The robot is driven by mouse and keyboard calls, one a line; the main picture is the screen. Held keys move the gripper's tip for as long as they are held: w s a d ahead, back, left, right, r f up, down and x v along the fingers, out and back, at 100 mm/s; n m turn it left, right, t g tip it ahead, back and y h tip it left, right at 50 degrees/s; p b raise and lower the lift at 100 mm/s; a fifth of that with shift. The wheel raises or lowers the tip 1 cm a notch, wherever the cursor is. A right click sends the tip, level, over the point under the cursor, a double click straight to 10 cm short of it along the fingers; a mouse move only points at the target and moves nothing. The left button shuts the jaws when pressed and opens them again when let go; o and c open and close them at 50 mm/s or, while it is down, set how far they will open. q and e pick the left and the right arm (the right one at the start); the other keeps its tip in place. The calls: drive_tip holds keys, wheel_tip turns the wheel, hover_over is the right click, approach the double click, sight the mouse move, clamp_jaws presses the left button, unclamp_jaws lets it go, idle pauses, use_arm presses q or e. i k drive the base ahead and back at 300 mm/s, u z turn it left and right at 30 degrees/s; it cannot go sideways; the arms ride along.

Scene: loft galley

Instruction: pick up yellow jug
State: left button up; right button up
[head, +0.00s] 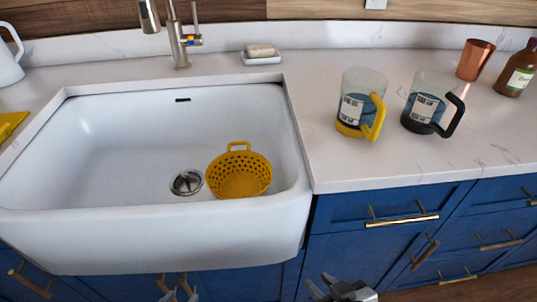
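The yellow jug (357,103) stands upright on the white counter to the right of the sink. It has a clear body, a yellow base, a yellow handle toward the front right and a white label. A similar jug with a black handle and base (424,103) stands just to its right, apart from it. My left gripper (181,295) barely shows at the bottom edge, in front of the sink cabinet, with its tips apart. My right gripper (340,291) is at the bottom edge, below the counter and well away from the jug. Its finger gap is not clear.
The white sink (110,130) holds a yellow colander (238,176). A soap dish (261,58) sits behind it near the faucet (178,40). A copper cup (475,60) and a brown bottle (517,70) stand far right. The counter before the jugs is clear; blue drawers (340,212) have protruding handles.

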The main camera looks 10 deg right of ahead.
sight(361, 110)
drive_tip(key=k, duration=1.25)
drive_tip(key=z, duration=0.65)
drive_tip(key=i, duration=0.9)
drive_tip(key=u, duration=0.45)
